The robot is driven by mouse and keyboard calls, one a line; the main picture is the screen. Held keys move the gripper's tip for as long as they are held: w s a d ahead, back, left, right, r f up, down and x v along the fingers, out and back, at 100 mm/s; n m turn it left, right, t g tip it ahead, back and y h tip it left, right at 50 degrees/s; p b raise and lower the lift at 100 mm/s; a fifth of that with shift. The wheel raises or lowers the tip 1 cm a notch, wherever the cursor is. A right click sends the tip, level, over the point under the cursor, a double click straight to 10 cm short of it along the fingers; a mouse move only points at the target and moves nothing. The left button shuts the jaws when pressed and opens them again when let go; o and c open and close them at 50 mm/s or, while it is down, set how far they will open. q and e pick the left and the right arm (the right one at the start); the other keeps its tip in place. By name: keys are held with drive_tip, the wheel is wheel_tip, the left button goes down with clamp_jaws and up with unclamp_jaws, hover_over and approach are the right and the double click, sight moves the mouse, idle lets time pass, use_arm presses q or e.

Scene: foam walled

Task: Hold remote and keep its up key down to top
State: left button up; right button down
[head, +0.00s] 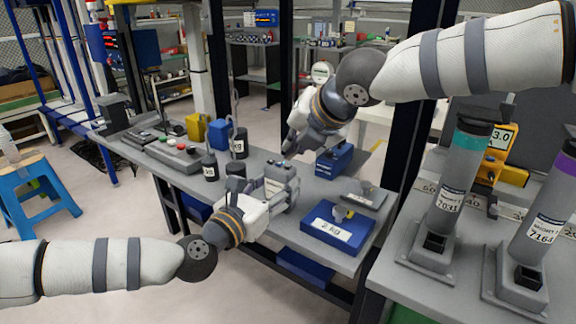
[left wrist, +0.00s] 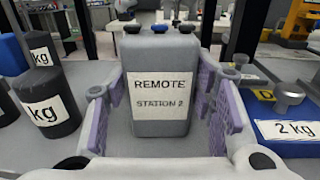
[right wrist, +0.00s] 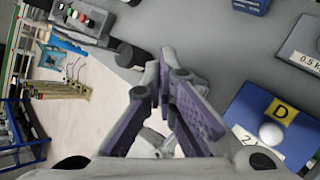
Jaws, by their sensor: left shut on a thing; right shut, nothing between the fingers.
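The remote (left wrist: 160,85) is a grey box labelled "REMOTE STATION 2", upright between my left gripper's fingers. It also shows in the head view (head: 281,180) above the table. Three keys show on its top: a blue key (left wrist: 160,28) between two dark ones. No key marking is readable. My left gripper (head: 268,188) is shut on the remote's sides. My right gripper (head: 290,147) is shut and empty, behind and above the remote in the head view, apart from it. In the right wrist view its fingertips (right wrist: 160,62) meet; no key is clearly seen under them.
A blue 2 kg block (head: 337,228) and a grey plate (head: 361,195) lie right of the remote. Dark weights (head: 209,167) and a button box (head: 174,153) stand left. Labelled columns (head: 459,175) stand on the right table. A blue box (head: 334,160) sits behind.

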drive_tip(key=shift+f, duration=0.1)
drive_tip(key=shift+f, duration=0.3)
drive_tip(key=shift+f, duration=0.3)
idle(0.6)
idle(4.2)
drive_tip(key=shift+r, duration=0.75)
drive_tip(key=shift+r, duration=2.5)
use_arm(q)
drive_tip(key=o, duration=1.3)
